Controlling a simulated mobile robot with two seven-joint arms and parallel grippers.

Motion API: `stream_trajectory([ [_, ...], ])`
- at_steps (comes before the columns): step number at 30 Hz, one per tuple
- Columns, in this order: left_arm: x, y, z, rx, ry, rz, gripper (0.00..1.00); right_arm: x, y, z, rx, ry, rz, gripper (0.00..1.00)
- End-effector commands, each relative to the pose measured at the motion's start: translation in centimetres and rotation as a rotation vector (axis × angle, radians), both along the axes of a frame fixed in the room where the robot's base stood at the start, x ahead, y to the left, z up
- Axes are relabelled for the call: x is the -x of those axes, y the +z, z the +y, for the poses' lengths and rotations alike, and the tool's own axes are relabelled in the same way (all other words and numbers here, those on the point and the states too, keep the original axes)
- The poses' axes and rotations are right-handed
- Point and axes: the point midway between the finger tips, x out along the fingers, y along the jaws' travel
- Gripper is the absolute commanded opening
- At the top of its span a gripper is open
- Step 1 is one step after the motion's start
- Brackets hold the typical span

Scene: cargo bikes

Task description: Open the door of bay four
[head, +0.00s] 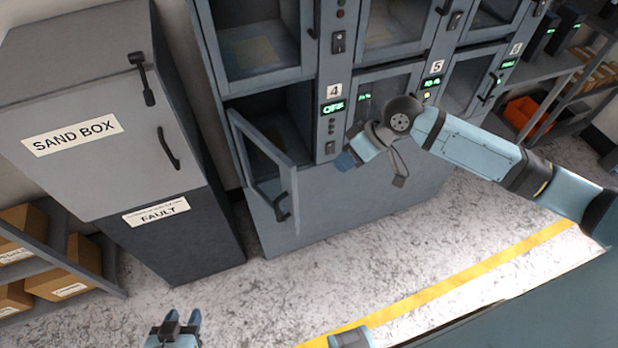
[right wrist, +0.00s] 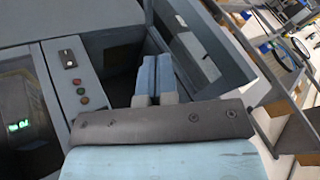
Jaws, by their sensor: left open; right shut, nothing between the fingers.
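The bay four door (head: 291,178) is a grey-framed glass door at the lower left of the locker. It stands swung out on its left side, with its dark handle (head: 281,207) facing outward, and the bay interior shows behind it. The label 4 (head: 334,91) and a green display reading OFF (head: 333,108) are right of the opening. My right gripper (head: 346,161) is shut and empty, in front of the locker right of the open door, apart from the handle. In the right wrist view its fingers (right wrist: 155,76) point toward the opening, beside the door (right wrist: 200,45). My left gripper (head: 183,318) is open and empty, low over the floor.
A SAND BOX cabinet (head: 80,100) with a FAULT label stands left of the locker. Shelves with cardboard boxes (head: 62,275) are at the lower left. Bay five (head: 385,85) is closed. The floor before the locker is clear, with a yellow line (head: 440,287).

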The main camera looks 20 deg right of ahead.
Motion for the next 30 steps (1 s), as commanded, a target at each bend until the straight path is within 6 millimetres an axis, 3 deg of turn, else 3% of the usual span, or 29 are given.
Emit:
stream_trajectory([
  [15,-0.3,1.0,0.1,-0.001,0.0,-0.009,0.43,-1.5,-7.9,5.9,-0.004,0.0,0.0,0.0],
  [21,-0.2,1.7,0.1,-0.001,0.001,-0.007,0.43,-0.3,-7.5,8.5,-0.003,0.001,-0.001,0.0],
  [30,-0.1,1.6,0.1,-0.002,0.001,-0.004,0.43,0.1,-7.7,9.3,-0.001,-0.002,-0.003,0.0],
])
